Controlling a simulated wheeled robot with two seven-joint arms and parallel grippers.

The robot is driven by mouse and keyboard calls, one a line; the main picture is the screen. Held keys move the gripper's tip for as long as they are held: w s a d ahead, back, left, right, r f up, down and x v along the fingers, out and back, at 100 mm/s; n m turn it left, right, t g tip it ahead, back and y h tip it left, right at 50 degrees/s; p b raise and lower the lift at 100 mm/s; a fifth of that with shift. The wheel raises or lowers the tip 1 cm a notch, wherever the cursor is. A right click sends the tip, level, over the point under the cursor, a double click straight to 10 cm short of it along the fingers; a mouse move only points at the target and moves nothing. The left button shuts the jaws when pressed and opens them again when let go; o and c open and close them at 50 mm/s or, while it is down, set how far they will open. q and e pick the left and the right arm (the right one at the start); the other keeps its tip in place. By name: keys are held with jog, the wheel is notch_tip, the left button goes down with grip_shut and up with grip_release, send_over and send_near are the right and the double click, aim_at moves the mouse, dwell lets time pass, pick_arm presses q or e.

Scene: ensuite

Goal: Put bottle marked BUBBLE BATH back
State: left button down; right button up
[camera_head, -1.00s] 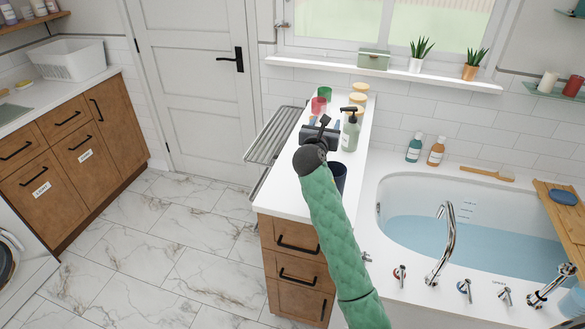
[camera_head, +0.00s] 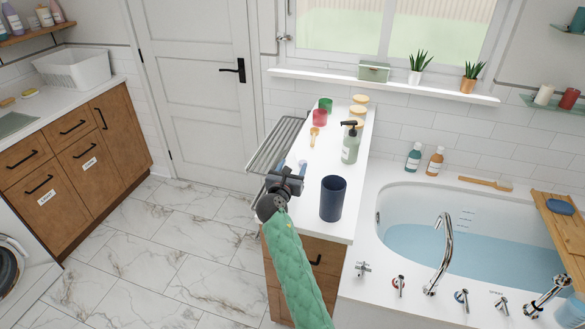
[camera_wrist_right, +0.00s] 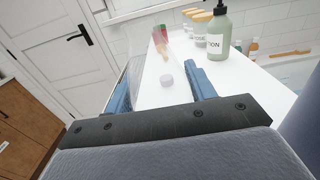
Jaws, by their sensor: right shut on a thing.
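My right gripper (camera_head: 288,178) is over the left edge of the white counter, left of a dark blue cup. In the right wrist view its blue fingers (camera_wrist_right: 160,92) stand apart, shut on a clear, see-through thing (camera_wrist_right: 148,52) whose outline is faint. A small lilac disc (camera_wrist_right: 166,81) shows between the fingers; I cannot tell whether it belongs to that thing. I can read BUBBLE BATH on no bottle. A teal bottle (camera_head: 413,157) and an orange bottle (camera_head: 435,161) stand on the bath rim, labels too small to read. My left gripper is out of view.
The counter (camera_head: 325,258) holds the dark blue cup (camera_head: 332,199), a green pump bottle (camera_head: 350,144), red (camera_head: 319,117) and green (camera_head: 325,104) cups and jars (camera_head: 357,115). A metal rack (camera_head: 277,146) juts out left. More bottles stand on the shelf (camera_head: 34,36) at far left.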

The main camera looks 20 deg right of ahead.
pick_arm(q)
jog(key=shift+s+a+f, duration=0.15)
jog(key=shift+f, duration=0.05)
pick_arm(e)
jog(key=shift+f, duration=0.4)
jog(key=o, duration=1.1)
jog(key=shift+f, duration=0.15)
jog(key=shift+c, duration=0.2)
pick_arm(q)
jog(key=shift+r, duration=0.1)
